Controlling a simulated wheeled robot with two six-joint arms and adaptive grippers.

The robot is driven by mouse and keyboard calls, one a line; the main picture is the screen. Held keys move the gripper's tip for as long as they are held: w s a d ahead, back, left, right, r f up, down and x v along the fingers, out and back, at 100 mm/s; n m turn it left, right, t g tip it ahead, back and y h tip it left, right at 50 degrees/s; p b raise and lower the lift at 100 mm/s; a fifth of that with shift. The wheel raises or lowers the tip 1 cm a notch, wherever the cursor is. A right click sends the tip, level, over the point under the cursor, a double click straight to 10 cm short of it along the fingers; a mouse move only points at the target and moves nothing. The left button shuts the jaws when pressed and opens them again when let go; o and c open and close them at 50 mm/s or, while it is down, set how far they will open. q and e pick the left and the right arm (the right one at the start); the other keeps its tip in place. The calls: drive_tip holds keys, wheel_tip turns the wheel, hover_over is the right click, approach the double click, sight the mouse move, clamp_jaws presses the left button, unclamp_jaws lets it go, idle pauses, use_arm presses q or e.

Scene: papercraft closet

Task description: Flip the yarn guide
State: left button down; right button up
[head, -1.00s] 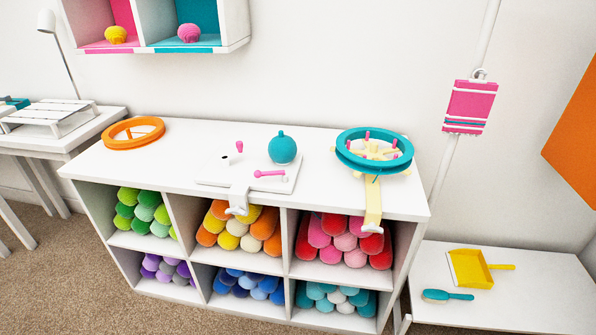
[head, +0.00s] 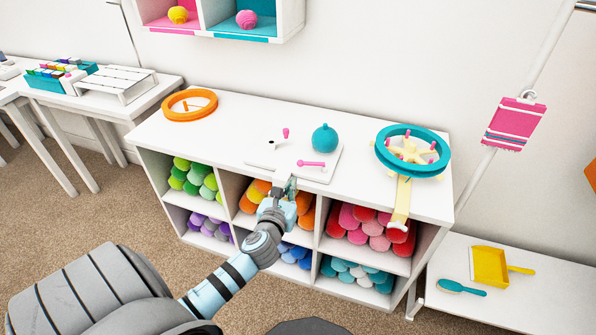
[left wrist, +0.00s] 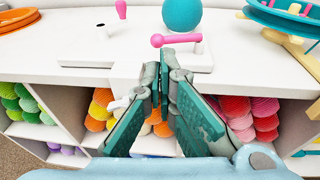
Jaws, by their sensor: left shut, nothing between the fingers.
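A flat white winder board (head: 262,155) lies on the shelf top by its front edge. It carries a dark-centred hole, an upright pink peg (head: 285,132) and a pink bar with a round knob (head: 311,164). A teal ball (head: 324,138) stands at its back. I cannot tell which part is the yarn guide. My left gripper (head: 291,184) is shut and empty at the board's front edge, hiding the clamp there. In the left wrist view its fingers (left wrist: 167,72) come together just below the pink bar (left wrist: 177,39), with no clear contact. My right gripper is not in view.
A teal wheel (head: 438,165) with a cream stand is clamped at the right of the shelf top. An orange ring (head: 190,103) lies at the left end. Cubbies below hold several yarn skeins (head: 372,228). The shelf top between ring and board is clear.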

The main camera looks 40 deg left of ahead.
sight(301, 165)
use_arm(q)
drive_tip(key=b+x, duration=0.2)
drive_tip(key=x, duration=0.7)
drive_tip(key=shift+f+b, duration=0.1)
drive_tip(key=shift+b, duration=0.2)
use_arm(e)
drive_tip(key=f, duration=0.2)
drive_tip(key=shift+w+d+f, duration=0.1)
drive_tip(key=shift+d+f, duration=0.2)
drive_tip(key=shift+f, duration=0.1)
